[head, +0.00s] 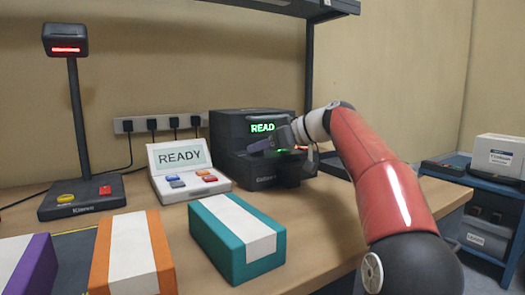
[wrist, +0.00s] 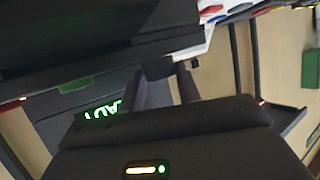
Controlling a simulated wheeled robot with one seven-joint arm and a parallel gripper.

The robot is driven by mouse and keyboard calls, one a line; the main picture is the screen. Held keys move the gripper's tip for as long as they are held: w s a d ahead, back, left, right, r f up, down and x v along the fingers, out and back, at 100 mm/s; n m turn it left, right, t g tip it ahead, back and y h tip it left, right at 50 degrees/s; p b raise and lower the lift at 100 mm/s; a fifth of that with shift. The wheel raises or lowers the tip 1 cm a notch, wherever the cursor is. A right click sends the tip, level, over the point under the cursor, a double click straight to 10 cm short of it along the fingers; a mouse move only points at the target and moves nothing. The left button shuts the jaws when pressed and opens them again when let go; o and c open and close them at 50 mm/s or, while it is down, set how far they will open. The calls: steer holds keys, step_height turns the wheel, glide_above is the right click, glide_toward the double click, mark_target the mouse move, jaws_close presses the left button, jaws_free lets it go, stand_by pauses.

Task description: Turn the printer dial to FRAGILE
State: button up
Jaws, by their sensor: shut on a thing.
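The black label printer (head: 228,130) stands on the bench with a green lit display (head: 262,127); the first letters "READ" show, and my gripper covers the rest. My gripper (head: 268,145) is at the printer's front, below the display. In the wrist view its two fingers (wrist: 162,74) reach to a dark knob-like piece, the dial (wrist: 168,68), and are shut on it. The dial's pointer and markings are hidden or too dark to read, so its setting cannot be told. The green display text also shows, upside down, in the wrist view (wrist: 103,110).
A white console (head: 180,160) reading READY with coloured buttons stands left of the printer. A scanner (head: 66,40) on a post is further left. Teal (head: 211,237), orange (head: 165,255) and purple (head: 40,268) parcels lie in front. A blue rack (head: 490,240) is at right.

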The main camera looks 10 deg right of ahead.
steer(key=m+h+b, duration=0.1)
steer(key=m+t+h, duration=0.1)
steer(key=m+t+h+b, duration=0.1)
steer(key=shift+s+a+f+b, duration=0.1)
steer(key=shift+s+a+b, duration=0.15)
steer(key=shift+a+b, duration=0.1)
steer(key=shift+a+m+t+h, duration=0.1)
steer(key=shift+m+t+h, duration=0.6)
steer(key=shift+m+h, duration=0.35)
steer(key=m+h+p, duration=0.1)
steer(key=m+h, duration=0.1)
steer(key=h, duration=0.1)
steer(key=shift+a+r+m+t+p, duration=0.2)
steer(key=shift+r+m+t+p, duration=0.1)
steer(key=shift+t+p, duration=0.1)
steer(key=shift+a+m+h+p, duration=0.2)
steer(key=shift+m+h+p, duration=0.35)
steer(key=shift+m+h, duration=0.6)
steer(key=m+h, duration=0.2)
steer(key=h, duration=0.1)
steer(key=shift+a+f, duration=0.15)
steer(key=shift+f, duration=0.1)
steer(key=shift+w+a+m+g+h+b, duration=0.1)
steer(key=shift+m+g+h+b, duration=0.25)
steer(key=shift+m+g+h, duration=0.6)
steer(key=shift+w+a+m+g+h+b, duration=0.1)
steer(key=shift+m+g+h+b, duration=0.25)
steer(key=shift+m+h, duration=1.05)
